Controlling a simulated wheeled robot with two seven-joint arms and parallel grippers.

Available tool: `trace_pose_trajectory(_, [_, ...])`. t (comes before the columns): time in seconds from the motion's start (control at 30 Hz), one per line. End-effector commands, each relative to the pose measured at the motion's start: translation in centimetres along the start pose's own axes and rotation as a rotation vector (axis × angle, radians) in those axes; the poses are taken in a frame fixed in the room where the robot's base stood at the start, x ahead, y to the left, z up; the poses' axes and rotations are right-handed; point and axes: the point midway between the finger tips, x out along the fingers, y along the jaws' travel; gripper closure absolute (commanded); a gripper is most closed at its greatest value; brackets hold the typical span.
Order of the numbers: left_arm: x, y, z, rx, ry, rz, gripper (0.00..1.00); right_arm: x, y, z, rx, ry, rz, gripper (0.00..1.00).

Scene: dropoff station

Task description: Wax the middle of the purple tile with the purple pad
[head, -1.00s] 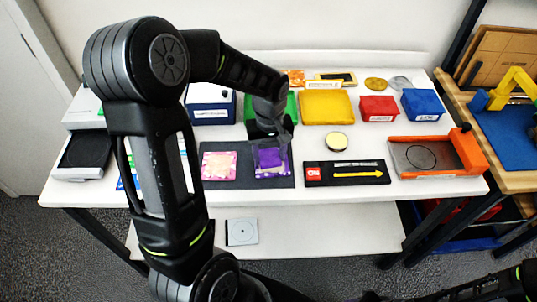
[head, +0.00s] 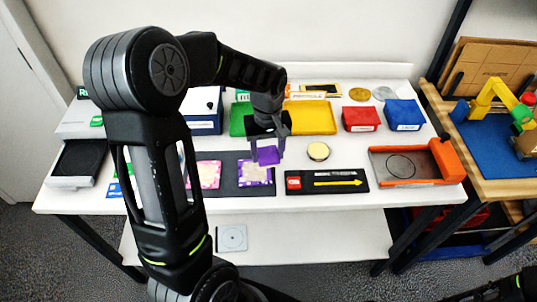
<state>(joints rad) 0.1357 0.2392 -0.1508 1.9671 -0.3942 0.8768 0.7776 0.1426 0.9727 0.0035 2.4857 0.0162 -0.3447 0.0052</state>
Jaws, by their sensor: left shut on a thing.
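My left gripper (head: 268,142) is shut on the purple pad (head: 268,156), a small purple block held just below its fingers. The pad overlaps the back right edge of the purple tile (head: 243,182) in the picture; it seems to be a little above it, but I cannot tell for sure whether it touches. The purple tile lies flat on a dark grey mat (head: 229,184), with pale, uneven patches over its middle. A pink tile (head: 208,174) with pale patches lies to its left, partly behind my arm. My right gripper is out of view.
A round tin with a pale yellow face (head: 318,151) stands right of the mat. A black tray (head: 345,189) with a yellow arrow, an orange-ended tray (head: 447,160), and green, yellow (head: 312,118), red and blue containers stand around. Bare white table lies between them.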

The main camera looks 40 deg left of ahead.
Motion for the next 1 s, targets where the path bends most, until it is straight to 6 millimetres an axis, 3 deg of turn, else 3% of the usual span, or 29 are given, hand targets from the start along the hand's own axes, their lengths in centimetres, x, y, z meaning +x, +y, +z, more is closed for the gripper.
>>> trace_pose_trajectory(0.3, [-2.7,-0.1,-0.5,0.001,0.001,0.000,0.84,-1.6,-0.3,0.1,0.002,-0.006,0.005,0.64])
trace_pose_trajectory(1.0, [-2.9,-0.2,-0.6,0.002,0.000,0.000,0.84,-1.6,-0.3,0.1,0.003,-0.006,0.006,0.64])
